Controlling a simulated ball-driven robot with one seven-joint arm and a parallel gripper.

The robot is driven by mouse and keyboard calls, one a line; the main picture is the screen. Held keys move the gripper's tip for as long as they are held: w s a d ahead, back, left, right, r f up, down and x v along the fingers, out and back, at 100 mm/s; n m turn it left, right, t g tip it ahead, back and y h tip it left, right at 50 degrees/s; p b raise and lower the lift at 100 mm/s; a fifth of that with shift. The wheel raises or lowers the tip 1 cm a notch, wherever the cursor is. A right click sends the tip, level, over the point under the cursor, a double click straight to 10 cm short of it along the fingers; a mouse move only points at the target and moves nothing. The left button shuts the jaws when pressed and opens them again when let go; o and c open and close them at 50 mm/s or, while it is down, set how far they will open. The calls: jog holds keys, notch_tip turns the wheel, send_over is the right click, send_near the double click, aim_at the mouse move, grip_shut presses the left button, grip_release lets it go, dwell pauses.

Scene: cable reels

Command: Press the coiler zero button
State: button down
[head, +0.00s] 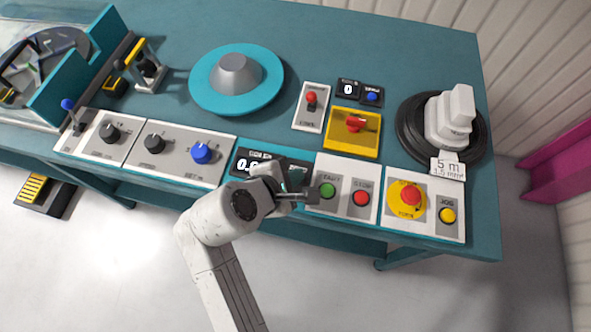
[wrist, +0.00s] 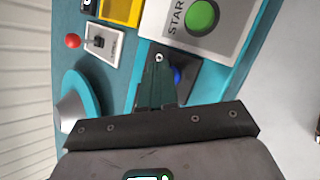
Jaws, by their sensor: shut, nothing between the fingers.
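The coiler panel is a dark display (head: 244,164) on the front of the bench, with its readout partly covered by my gripper. A blue button (wrist: 179,75) shows in the wrist view on a dark panel, partly hidden behind my fingers; in the head view my gripper hides it. My gripper (head: 312,195) is shut and empty, low over the right end of the display. In the wrist view the closed fingertips (wrist: 159,60) lie just beside the blue button. I cannot tell whether they touch the panel.
The green start button (head: 327,190) and red stop button (head: 361,198) are close to the right of my gripper. A yellow-ringed emergency stop (head: 410,196) is farther right. Another blue button (head: 372,96) sits by a small counter behind. A teal reel disc (head: 262,96) stands at the back.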

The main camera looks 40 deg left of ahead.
dwell(0.4)
jog(key=shift+r+p, duration=0.85)
jog(key=shift+p, duration=0.4)
notch_tip(320, 180, up, 5)
jog(key=p, duration=0.6)
dwell(0.3)
